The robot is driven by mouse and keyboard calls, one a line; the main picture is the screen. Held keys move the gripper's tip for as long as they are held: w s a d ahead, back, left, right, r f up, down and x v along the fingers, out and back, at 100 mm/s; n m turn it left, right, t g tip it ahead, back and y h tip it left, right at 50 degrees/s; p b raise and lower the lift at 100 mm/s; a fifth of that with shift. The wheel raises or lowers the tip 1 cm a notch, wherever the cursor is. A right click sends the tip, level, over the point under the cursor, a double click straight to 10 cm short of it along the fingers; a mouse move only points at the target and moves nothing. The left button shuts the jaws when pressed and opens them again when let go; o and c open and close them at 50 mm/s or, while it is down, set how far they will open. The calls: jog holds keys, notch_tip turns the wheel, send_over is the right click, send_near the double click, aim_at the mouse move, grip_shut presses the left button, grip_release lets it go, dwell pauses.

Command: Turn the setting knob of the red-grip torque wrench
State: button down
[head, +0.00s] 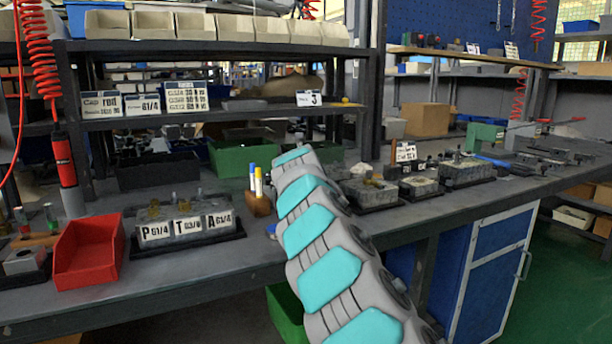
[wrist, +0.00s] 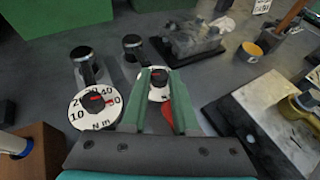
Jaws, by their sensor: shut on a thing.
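In the wrist view, my gripper (wrist: 160,73) has two green fingers, shut on the small dark setting knob (wrist: 158,78). The knob sits on a white dial (wrist: 157,94) with black numbers, between the fingers. A red part (wrist: 167,110), which looks like the red grip of the torque wrench, shows below the dial, partly hidden by the right finger. To the left, apart from my gripper, is a second white dial (wrist: 79,119) marked N m, with a black knob (wrist: 96,102) and red pointer. In the head view my arm hides the gripper and the wrench.
In the head view, a red bin (head: 88,252) and a valve block (head: 185,230) stand on the bench at left; more blocks (head: 466,171) stand at right.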

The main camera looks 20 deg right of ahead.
dwell(0.4)
jog(key=c, duration=0.7)
grip_release()
jog(key=shift+s+a, duration=0.1)
jog(key=shift+s, duration=0.05)
jog(key=shift+b+v, duration=0.95)
jog(key=shift+v, duration=2.75)
jog(key=shift+r, duration=0.15)
